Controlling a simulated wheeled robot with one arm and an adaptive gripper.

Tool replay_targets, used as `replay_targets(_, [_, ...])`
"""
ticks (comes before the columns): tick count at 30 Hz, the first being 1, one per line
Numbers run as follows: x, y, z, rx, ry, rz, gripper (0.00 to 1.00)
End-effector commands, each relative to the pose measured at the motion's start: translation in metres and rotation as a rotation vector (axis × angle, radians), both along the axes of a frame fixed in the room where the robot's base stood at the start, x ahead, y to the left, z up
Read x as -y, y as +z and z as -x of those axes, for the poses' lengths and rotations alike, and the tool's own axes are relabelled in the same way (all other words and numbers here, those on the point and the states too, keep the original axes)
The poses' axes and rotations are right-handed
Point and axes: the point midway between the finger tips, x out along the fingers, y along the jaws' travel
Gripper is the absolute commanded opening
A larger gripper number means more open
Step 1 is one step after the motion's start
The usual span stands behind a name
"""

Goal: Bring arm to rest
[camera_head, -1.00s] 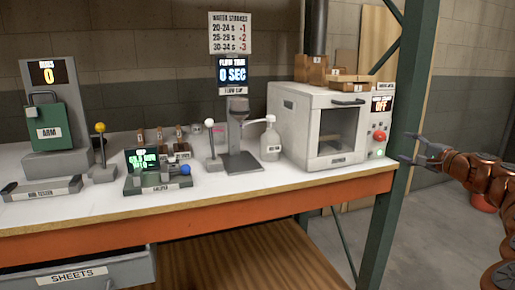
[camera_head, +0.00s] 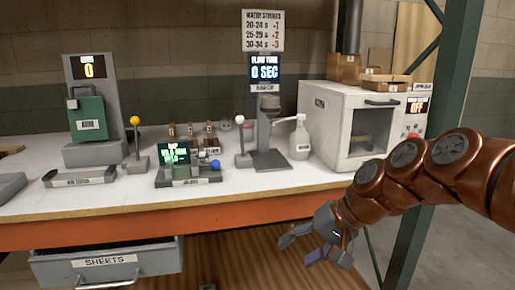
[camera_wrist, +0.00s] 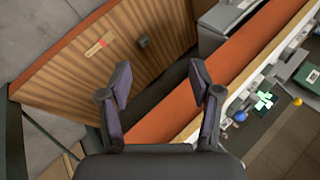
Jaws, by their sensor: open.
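My gripper (camera_head: 312,248) is at the end of my copper-coloured arm, in front of the bench's orange front edge and below the bench top in the head view. Its fingers are spread and nothing is between them. In the wrist view my gripper (camera_wrist: 162,92) is also open and empty, with the orange edge beam (camera_wrist: 220,70) and the wooden lower shelf (camera_wrist: 110,65) beyond it. My arm comes in from the right and hides part of the bench's right end and the post.
The bench top (camera_head: 120,203) holds a green-and-grey tester (camera_head: 88,118), a small device with a green display (camera_head: 175,153), a bottle (camera_head: 300,140) and a white oven (camera_head: 335,125). The SHEETS drawer (camera_head: 105,262) sticks out below. A green post (camera_head: 452,80) stands at right.

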Motion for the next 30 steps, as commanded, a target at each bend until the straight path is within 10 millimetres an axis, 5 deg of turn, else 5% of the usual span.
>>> replay_targets(6, [0.013,-0.069,0.102,-0.146,0.131,0.272,0.64])
replay_targets(12, [0.045,-0.107,0.169,-0.256,0.185,0.442,0.64])
replay_targets(23, [0.094,-0.139,0.247,-0.399,0.216,0.625,0.64])
replay_targets(30, [0.094,-0.106,0.248,-0.390,0.215,0.626,0.64])
